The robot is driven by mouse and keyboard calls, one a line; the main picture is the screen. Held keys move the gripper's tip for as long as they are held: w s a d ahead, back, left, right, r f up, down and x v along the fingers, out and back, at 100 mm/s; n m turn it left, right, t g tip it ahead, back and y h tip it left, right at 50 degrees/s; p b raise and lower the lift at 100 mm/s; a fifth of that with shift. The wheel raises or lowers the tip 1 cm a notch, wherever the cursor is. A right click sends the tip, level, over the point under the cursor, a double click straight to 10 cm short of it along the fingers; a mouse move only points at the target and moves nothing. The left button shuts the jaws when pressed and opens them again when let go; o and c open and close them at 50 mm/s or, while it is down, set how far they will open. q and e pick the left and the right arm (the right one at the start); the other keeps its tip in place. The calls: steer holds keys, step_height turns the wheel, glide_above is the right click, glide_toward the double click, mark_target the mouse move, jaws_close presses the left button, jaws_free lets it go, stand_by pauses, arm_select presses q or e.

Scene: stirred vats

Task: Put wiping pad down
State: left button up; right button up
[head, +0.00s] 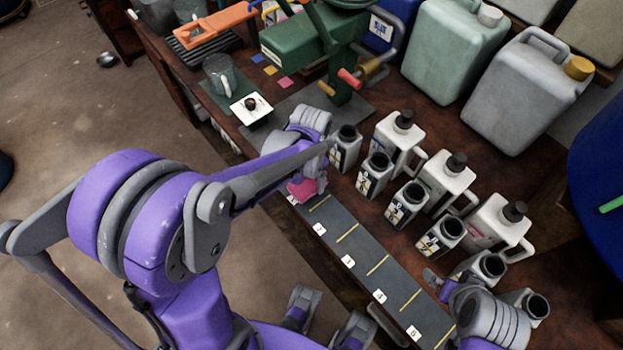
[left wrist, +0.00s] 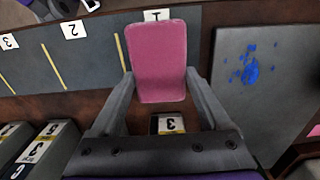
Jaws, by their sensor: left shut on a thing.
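The pink wiping pad (head: 302,191) is held by my left gripper (head: 312,182), near the upper end of the dark numbered strip (head: 362,245). In the left wrist view the pad (left wrist: 160,50) sits between the two fingers of my left gripper (left wrist: 160,80), which are shut on its sides. There it overlaps the strip's end beside label 1 (left wrist: 156,15). I cannot tell whether the pad touches the surface below. My right gripper (head: 440,284) is at the lower right beside the strip; its jaw opening is unclear.
A grey board with blue stains (left wrist: 250,72) lies right of the pad in the left wrist view. Several open-necked bottles (head: 374,177) and black-capped white jugs (head: 446,180) line the strip. A green machine (head: 300,45) and big canisters (head: 455,50) stand behind.

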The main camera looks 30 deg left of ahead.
arm_select(q)
steer(key=shift+f, duration=0.55)
steer(key=shift+f, duration=0.1)
steer(key=o, duration=1)
steer(key=shift+f, duration=0.15)
steer(key=o, duration=0.3)
